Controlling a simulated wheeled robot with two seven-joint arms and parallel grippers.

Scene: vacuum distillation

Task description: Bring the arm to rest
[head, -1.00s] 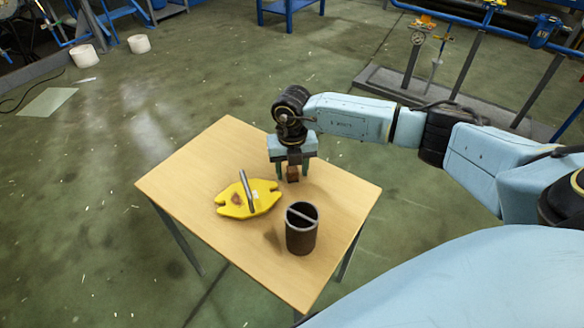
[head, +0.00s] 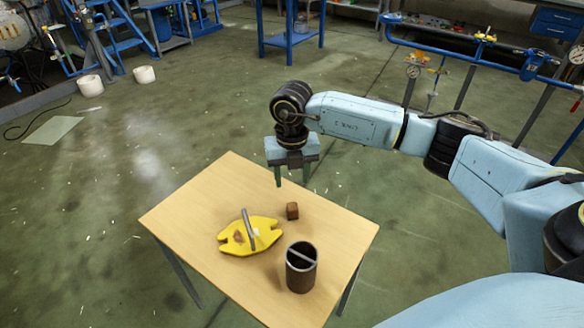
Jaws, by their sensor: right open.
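My right arm (head: 345,117) comes in from the right in the head view. Its gripper (head: 292,180) is open and empty, pointing down above the far edge of the table. A small brown block (head: 292,211) lies on the table below it, apart from the fingers. My left gripper is not in view.
The wooden table (head: 200,205) bears a yellow plate (head: 235,245) with a grey handle and a dark open cylinder (head: 301,272) with a bar across its top. Open floor surrounds the table. Blue pipework with gauges (head: 470,55) stands at the back right.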

